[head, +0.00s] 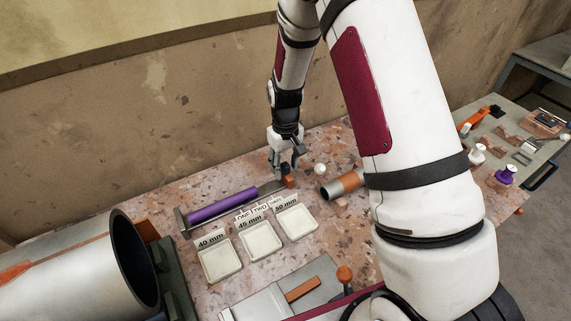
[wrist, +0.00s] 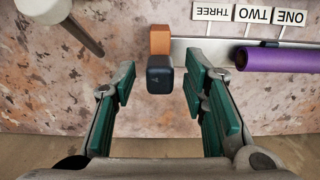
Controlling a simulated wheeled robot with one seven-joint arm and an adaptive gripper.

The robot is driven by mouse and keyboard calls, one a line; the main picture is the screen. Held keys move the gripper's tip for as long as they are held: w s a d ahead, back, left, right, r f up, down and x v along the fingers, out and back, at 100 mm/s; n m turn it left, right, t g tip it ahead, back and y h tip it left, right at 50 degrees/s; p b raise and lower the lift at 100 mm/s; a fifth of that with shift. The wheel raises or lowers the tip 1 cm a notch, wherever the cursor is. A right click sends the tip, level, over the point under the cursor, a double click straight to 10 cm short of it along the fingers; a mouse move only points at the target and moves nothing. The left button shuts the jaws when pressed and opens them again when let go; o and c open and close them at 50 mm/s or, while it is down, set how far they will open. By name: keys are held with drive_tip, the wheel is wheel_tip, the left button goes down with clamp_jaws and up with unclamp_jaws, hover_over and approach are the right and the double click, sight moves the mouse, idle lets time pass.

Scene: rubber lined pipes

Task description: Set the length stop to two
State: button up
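The length stop is an orange block (wrist: 160,40) with a dark knob (wrist: 159,75), at the end of a grey metal rail (wrist: 205,48). In the head view the orange block (head: 289,182) is at the rail's right end. Tags THREE (wrist: 212,12), TWO (wrist: 258,14) and ONE (wrist: 290,17) stand along the rail, upside down in the wrist view. The stop lies beyond THREE, on the side away from TWO. My gripper (wrist: 160,72) is open, its green-padded fingers on either side of the knob with visible gaps. In the head view my gripper (head: 286,165) is just above the stop.
A purple roll (head: 222,205) lies along the rail left of the stop. White trays marked 40 mm (head: 222,263), 45 mm (head: 260,242) and 50 mm (head: 297,223) stand in front. A grey pipe with an orange end (head: 343,185) and a white knob (head: 320,169) are close on the right.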

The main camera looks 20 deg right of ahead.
drive_tip(key=shift+c, duration=0.6)
clamp_jaws()
drive_tip(key=a, duration=0.3)
drive_tip(key=s+a, duration=0.1)
drive_tip(key=a, duration=0.2)
drive_tip(key=s+a, duration=0.1)
drive_tip(key=a, duration=0.2)
drive_tip(key=shift+a, duration=0.3)
drive_tip(key=shift+o, duration=0.6)
unclamp_jaws()
drive_tip(key=shift+w+r, duration=0.1)
wheel_tip(320, 180, up, 12)
